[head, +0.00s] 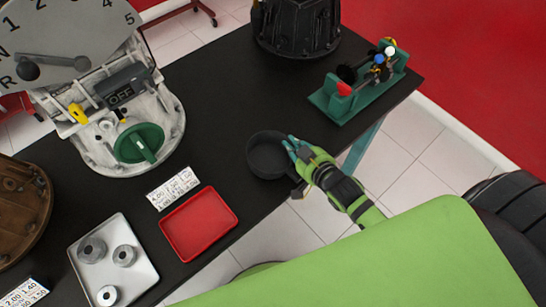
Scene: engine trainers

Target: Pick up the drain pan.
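The drain pan (264,162) appears to be the round black pan near the front edge of the black table. It is dark against the dark table top. My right gripper (291,146) has green links and teal fingertips and is at the pan's right rim. The fingertips overlap the rim in the picture. I cannot tell whether they touch or grip it, as their gap is hidden. My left gripper is not in view.
A red tray (199,224) and a white label card (173,188) lie left of the pan. A metal tray (145,265) holds several round parts. A green stand (343,105) is at the right table end, and a black housing (295,45) stands behind.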

